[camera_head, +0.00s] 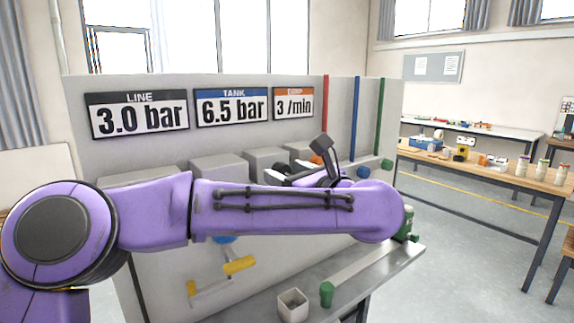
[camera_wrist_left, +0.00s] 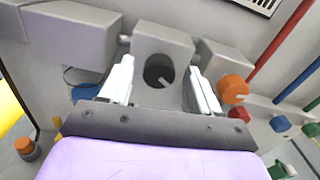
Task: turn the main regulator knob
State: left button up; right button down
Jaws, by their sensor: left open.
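A dark round knob (camera_wrist_left: 158,72) with a pale pointer sits on the front of a grey box (camera_wrist_left: 176,42) on the panel; I take it for the main regulator knob, though no label on it is readable. In the left wrist view my left gripper (camera_wrist_left: 161,68) is open. Its two pale fingers stand on either side of the knob, apart from each other. I cannot tell whether they touch it. My right gripper is not in view.
An orange knob (camera_wrist_left: 233,90) is close to the right finger. Red, blue (camera_wrist_left: 280,123) and green valve knobs lie further right. The panel (camera_head: 349,92) carries LINE, TANK and a third sign. A white cup (camera_head: 292,304) stands on the ledge below.

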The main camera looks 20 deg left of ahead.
pick_arm(q)
jog(key=shift+w+a+r, duration=0.1)
jog(key=shift+w+a, duration=0.05)
jog(key=shift+a, duration=0.05)
jog(key=c, duration=1)
jog(key=shift+c, duration=0.2)
